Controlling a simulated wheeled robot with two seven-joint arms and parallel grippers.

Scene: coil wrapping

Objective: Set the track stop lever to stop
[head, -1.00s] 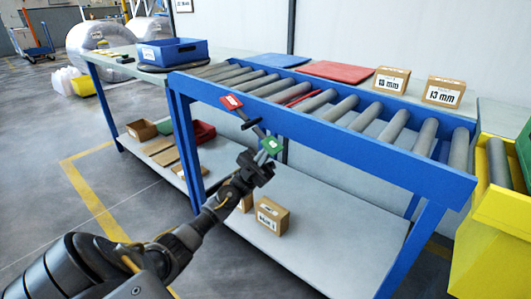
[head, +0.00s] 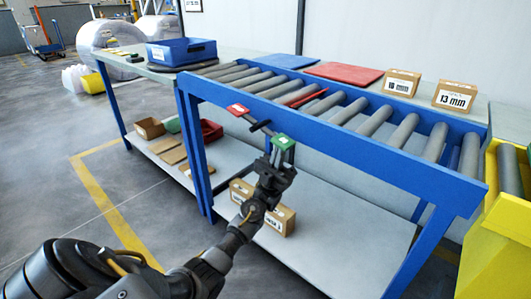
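The track stop lever (head: 261,126) shows as a short dark handle at the front blue rail of the roller track. A red plate (head: 237,109) is at the left end of its bracket and a green plate (head: 283,141) at the right end. The handle sits between the two plates. My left gripper (head: 279,158) is just below and in front of the green plate, its fingers pointing up. I cannot tell whether it touches the plate or how far its fingers are apart. My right gripper is out of view.
The blue-framed roller track (head: 350,150) runs across the view. Below it, a cardboard box (head: 277,219) stands on the lower shelf behind my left arm. A blue bin (head: 181,51) is at the upper left and a yellow container (head: 505,225) at the right edge.

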